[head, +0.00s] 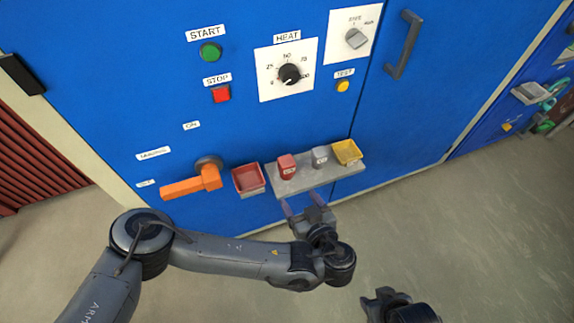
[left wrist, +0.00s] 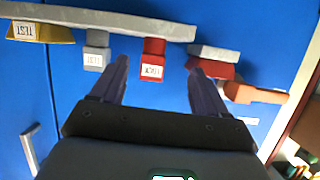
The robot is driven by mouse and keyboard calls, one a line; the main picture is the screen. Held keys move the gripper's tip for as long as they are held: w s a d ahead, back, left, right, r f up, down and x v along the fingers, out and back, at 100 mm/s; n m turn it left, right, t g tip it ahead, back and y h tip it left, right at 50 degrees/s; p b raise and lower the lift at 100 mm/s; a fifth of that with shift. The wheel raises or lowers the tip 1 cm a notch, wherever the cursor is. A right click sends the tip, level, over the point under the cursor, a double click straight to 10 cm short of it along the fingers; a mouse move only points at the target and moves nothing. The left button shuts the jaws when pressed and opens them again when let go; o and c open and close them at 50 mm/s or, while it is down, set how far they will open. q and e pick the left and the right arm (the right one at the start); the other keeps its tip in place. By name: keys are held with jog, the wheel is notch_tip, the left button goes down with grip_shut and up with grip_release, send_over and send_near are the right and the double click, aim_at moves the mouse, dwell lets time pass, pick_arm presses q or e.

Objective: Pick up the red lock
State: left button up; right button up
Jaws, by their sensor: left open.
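The red lock (head: 287,167), a small block with a white label, is on the grey shelf (head: 318,180) on the blue cabinet front. My left gripper (head: 305,203) is open and empty, just in front of and below the shelf. In the left wrist view, which looks upside down, the red lock (left wrist: 153,62) shows between the two spread fingers (left wrist: 158,72), apart from them. My right gripper (head: 385,298) shows partly at the bottom of the head view, away from the shelf; its jaws are unclear.
A grey lock (head: 320,157) and a yellow holder (head: 347,151) are on the same shelf, right of the red lock. A red tray (head: 262,186) and an orange handle (head: 190,183) are to its left. The floor (head: 470,230) at right is clear.

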aim_at(289, 171)
pick_arm(q)
jog(key=shift+t, duration=0.5)
jog(key=w, duration=0.2)
jog(key=w+a+r+b, duration=0.1)
jog(key=w, duration=0.1)
jog(key=w+b, duration=0.1)
jog(key=w, duration=0.1)
jog(key=shift+w+a+r, duration=0.3)
jog(key=shift+a, duration=0.05)
jog(key=shift+w+a+f+b, duration=0.1)
jog(key=shift+w+f+b, duration=0.15)
jog(key=shift+w+b, duration=0.1)
jog(key=b+x, duration=0.2)
jog(key=x, duration=0.2)
jog(key=shift+s+a+f, duration=0.1)
jog(key=shift+s+f, duration=0.05)
jog(key=shift+f, duration=0.05)
jog(key=shift+w+a+b, duration=0.1)
jog(key=shift+w+b, duration=0.2)
jog(key=shift+w, duration=0.05)
jog(key=c, duration=1.1)
